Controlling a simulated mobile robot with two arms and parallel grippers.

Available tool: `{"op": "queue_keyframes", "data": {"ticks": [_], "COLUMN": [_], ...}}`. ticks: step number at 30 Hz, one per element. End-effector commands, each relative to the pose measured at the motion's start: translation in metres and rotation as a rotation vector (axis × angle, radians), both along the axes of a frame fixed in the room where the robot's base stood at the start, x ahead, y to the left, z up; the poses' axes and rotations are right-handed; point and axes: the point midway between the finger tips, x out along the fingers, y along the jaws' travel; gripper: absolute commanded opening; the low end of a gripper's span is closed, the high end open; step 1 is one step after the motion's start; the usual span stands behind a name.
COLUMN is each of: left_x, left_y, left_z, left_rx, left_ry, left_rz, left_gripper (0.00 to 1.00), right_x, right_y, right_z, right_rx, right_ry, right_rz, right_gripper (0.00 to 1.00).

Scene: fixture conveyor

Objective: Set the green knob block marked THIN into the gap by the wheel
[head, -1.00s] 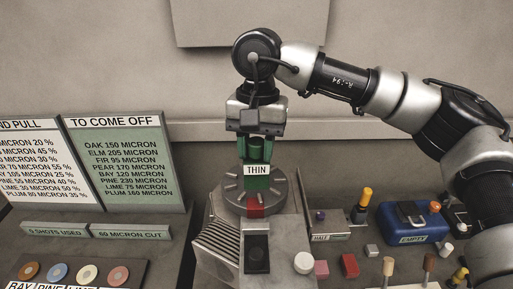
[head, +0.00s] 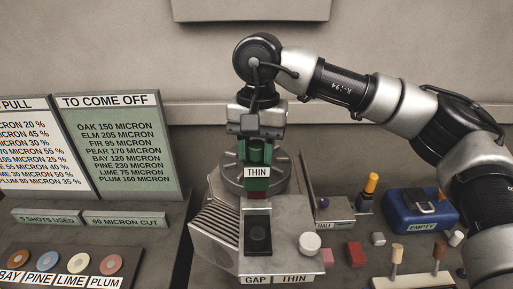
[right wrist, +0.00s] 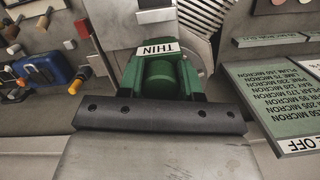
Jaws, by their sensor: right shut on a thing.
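The green knob block (head: 257,184) with the THIN label is held by my right gripper (head: 257,148), which is shut on its knob. The block is upright in front of the grey wheel (head: 231,173), just above a dark red piece. I cannot tell whether it touches that piece. In the right wrist view, the green block (right wrist: 162,72) sits beyond the dark gripper bar, its THIN label upside down. The machine front carries a label reading GAP THIN (head: 277,279). The gap itself is hidden by the block. My left gripper is not in view.
A black pad (head: 257,236) and a white round knob (head: 310,243) are on the machine top. A blue box marked EMPTY (head: 420,213) and several small blocks and pegs stand at the right. Sign boards (head: 118,145) and coloured discs stand at the left.

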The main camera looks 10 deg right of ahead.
Motion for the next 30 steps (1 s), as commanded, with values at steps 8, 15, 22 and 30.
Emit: {"op": "queue_keyframes", "data": {"ticks": [8, 15, 22, 30], "left_x": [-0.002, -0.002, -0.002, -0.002], "left_y": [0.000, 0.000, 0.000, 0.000], "left_z": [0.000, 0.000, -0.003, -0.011], "left_rx": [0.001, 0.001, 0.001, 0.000], "left_ry": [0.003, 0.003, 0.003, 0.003], "left_rz": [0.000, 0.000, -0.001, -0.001], "left_gripper": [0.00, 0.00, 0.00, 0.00], "right_x": [0.000, 0.000, 0.000, 0.000], "right_y": [0.000, 0.000, 0.000, 0.000], "right_z": [0.001, 0.001, -0.003, -0.011], "right_rx": [0.000, 0.000, 0.000, 0.000], "right_ry": [0.000, 0.000, 0.000, 0.000], "right_rz": [0.001, 0.001, 0.001, 0.001], "right_gripper": [0.00, 0.00, 0.00, 0.00]}}
